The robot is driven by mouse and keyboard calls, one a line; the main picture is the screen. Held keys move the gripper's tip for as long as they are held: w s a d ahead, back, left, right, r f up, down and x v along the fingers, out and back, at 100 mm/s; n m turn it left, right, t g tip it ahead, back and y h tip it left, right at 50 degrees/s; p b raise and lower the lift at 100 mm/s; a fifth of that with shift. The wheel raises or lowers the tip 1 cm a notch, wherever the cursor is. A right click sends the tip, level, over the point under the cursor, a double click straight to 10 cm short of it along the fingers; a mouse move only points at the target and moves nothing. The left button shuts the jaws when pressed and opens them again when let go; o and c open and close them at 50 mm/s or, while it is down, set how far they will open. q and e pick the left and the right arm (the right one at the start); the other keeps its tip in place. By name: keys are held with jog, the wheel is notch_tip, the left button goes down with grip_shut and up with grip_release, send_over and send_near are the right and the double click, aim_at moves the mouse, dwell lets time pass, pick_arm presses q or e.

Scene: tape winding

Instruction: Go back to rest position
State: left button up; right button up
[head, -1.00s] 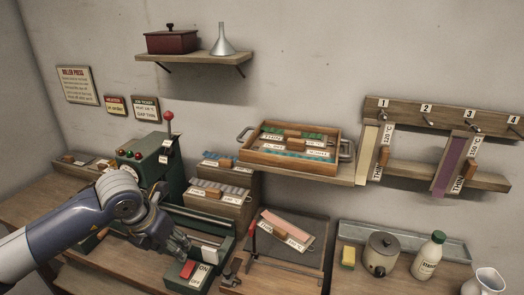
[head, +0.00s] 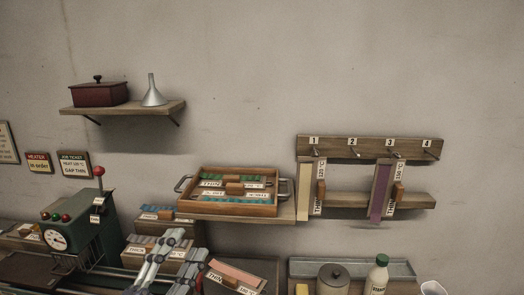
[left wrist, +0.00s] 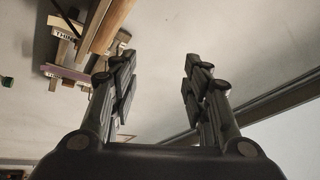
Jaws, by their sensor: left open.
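My left gripper (head: 178,258) shows at the bottom of the head view, with its fingers pointing up in front of the labelled boxes. In the left wrist view my left gripper (left wrist: 160,85) is open, with two fingers wide apart and nothing between them. Plain wall shows beyond the gap. My right gripper is in neither view.
The green roller press (head: 85,228) stands at left. A wooden tray (head: 232,208) of labelled pieces is on a shelf behind the gripper. A peg rack (head: 370,148) with hanging strips is at right.

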pick_arm(q)
jog(key=s+a+f+n+g+y, duration=0.2)
jog(key=a+f+n+g+y, duration=0.3)
jog(key=f, duration=0.5)
jog(key=s+a+f+n+g+y, duration=0.3)
jog(key=a+f+n+y, duration=0.2)
jog(key=f+n, duration=0.4)
jog(key=s+d+f+g+h, duration=0.1)
jog(key=s+d+f+g, duration=0.1)
jog(key=s+f+g, duration=0.5)
jog(key=s+d+f+g+h, duration=0.1)
jog(key=s+d+f+g, duration=0.15)
jog(key=s+f, duration=0.8)
notch_tip(320, 180, down, 24)
jog(key=s+f+g, duration=0.1)
jog(key=s, duration=0.2)
jog(key=s+a+f+g, duration=0.1)
jog(key=s+a+f, duration=0.2)
jog(key=s+f, duration=1.2)
jog(key=shift+s, duration=0.75)
jog(key=shift+f, duration=0.1)
